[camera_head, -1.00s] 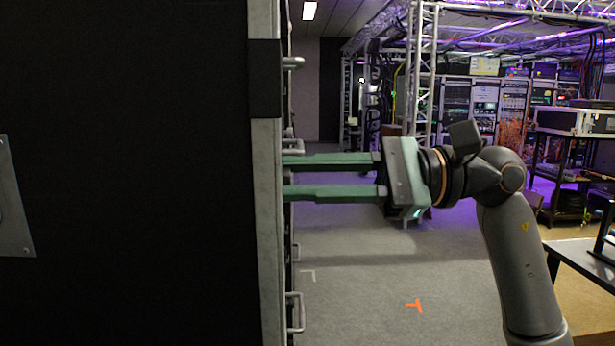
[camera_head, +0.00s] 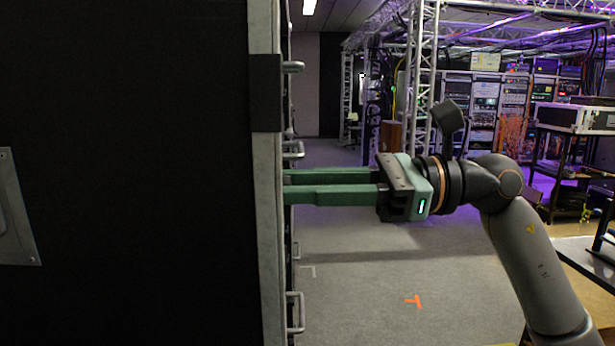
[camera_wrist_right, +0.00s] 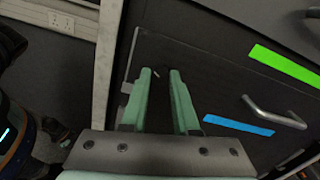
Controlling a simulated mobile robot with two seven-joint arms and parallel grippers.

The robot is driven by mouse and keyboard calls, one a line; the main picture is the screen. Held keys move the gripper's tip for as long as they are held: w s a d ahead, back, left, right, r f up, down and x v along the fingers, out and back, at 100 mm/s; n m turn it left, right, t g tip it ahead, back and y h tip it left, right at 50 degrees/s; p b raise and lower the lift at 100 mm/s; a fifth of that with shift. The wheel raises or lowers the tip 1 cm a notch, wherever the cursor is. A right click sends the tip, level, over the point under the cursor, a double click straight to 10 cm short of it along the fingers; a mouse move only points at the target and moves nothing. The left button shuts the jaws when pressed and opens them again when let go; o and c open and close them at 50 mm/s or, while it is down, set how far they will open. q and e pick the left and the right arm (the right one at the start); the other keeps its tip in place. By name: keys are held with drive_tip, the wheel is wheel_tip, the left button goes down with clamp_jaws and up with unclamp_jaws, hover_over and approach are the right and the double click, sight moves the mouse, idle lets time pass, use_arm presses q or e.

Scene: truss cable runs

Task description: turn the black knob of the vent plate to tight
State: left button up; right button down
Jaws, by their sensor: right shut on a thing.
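My right gripper (camera_head: 288,186) reaches left across the head view to the front of the tall cabinet, its fingertips partly hidden behind the cabinet's edge. In the right wrist view its two green fingers (camera_wrist_right: 160,74) stand a little apart against a dark panel (camera_wrist_right: 215,88), which I take for the vent plate. They are shut on the black knob (camera_wrist_right: 156,73), which barely stands out from the dark panel; a small pale mark shows between the fingertips. The knob's angle cannot be read clearly. My left gripper is not in view.
The cabinet's dark side (camera_head: 140,110) fills the left of the head view. Metal handles (camera_head: 296,312) stick out from its front. A green strip (camera_wrist_right: 285,65), a blue strip (camera_wrist_right: 238,126) and a handle (camera_wrist_right: 272,113) lie right of the fingers. Grey floor (camera_head: 370,270) is clear.

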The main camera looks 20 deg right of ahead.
use_arm(q)
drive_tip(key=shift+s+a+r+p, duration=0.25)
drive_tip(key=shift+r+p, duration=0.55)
drive_tip(key=shift+p, duration=0.2)
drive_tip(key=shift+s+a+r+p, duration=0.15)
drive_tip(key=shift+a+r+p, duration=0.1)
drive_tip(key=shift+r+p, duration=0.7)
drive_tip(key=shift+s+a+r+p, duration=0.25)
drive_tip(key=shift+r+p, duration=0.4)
drive_tip(key=shift+p, duration=0.45)
use_arm(e)
drive_tip(key=shift+m, duration=5.8)
drive_tip(key=c, duration=0.7)
unclamp_jaws()
drive_tip(key=shift+o, duration=0.2)
